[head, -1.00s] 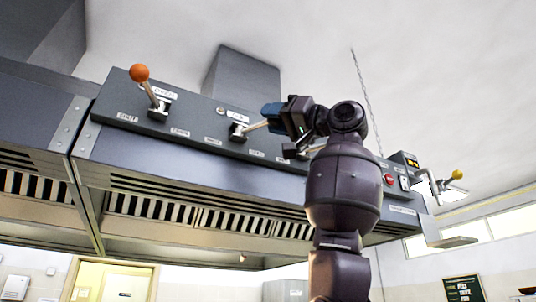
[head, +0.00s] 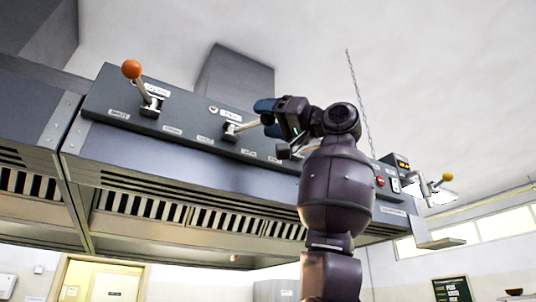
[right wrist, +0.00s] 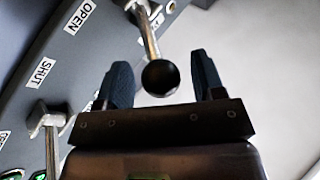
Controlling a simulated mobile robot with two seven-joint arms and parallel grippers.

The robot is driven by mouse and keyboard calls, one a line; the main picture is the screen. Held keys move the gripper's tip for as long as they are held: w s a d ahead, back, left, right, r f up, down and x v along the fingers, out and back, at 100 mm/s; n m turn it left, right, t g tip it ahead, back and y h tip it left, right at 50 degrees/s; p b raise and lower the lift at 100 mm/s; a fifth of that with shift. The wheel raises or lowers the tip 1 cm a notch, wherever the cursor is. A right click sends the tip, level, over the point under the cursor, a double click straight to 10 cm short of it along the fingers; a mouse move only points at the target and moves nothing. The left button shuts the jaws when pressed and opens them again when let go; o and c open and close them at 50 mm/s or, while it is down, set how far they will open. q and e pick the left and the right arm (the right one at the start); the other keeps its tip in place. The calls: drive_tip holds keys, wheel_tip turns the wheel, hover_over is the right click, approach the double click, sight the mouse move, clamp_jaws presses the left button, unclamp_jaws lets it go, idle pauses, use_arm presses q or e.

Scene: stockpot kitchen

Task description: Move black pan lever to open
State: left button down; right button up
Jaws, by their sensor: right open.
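The black pan lever is a pale metal rod with a black ball knob. In the head view its rod (head: 247,125) rises from a mount on the sloping hood panel and leans right, its end beside my right gripper (head: 266,111). In the right wrist view the black knob (right wrist: 160,78) sits between the two blue fingers of my right gripper (right wrist: 163,82). The fingers are open, with a gap on each side of the knob. An OPEN label (right wrist: 81,16) and a SHUT label (right wrist: 43,73) are on the panel to the left. My left gripper is not in view.
A lever with an orange ball (head: 131,69) stands left on the same panel (head: 185,137). A lever with a yellow ball (head: 447,177) is at the far right end, past a red button (head: 380,182). A grey duct (head: 235,82) rises behind the panel.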

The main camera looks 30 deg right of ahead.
drive_tip(key=b+v, duration=0.2)
drive_tip(key=v, duration=0.8)
drive_tip(key=shift+s+d+b, duration=0.2)
drive_tip(key=shift+b, duration=0.2)
